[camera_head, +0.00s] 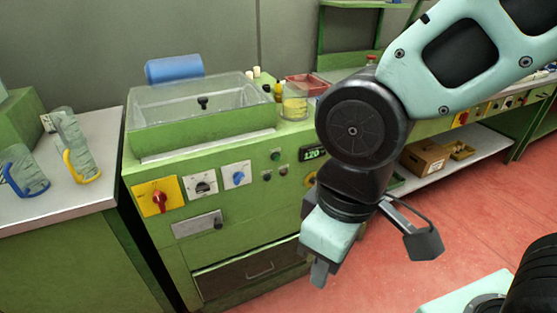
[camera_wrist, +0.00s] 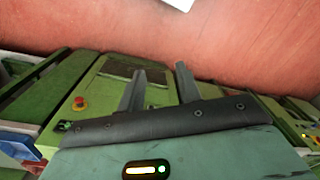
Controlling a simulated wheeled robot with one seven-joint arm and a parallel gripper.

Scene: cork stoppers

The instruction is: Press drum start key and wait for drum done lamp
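The green machine (camera_head: 205,150) has a clear-lidded basin (camera_head: 205,100) on top and a control front. On that front are a green key (camera_head: 276,155), small round buttons or lamps (camera_head: 267,176) below it, and a lit green display (camera_head: 313,153) reading about 120. I cannot tell which is the drum start key or the drum done lamp, or whether a lamp is lit. My gripper (camera_head: 320,275) hangs in front of the machine's right side, pointing down, touching no key. In the wrist view its two fingers (camera_wrist: 160,85) stand apart with nothing between them.
A red rotary switch (camera_head: 158,197) on yellow and two dial knobs (camera_head: 202,187) sit left of the keys. A drawer (camera_head: 245,273) is below. Glass jugs (camera_head: 75,150) stand on the left counter. A cardboard box (camera_head: 425,158) lies on the right shelf. Red floor (camera_head: 455,225) is open at right.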

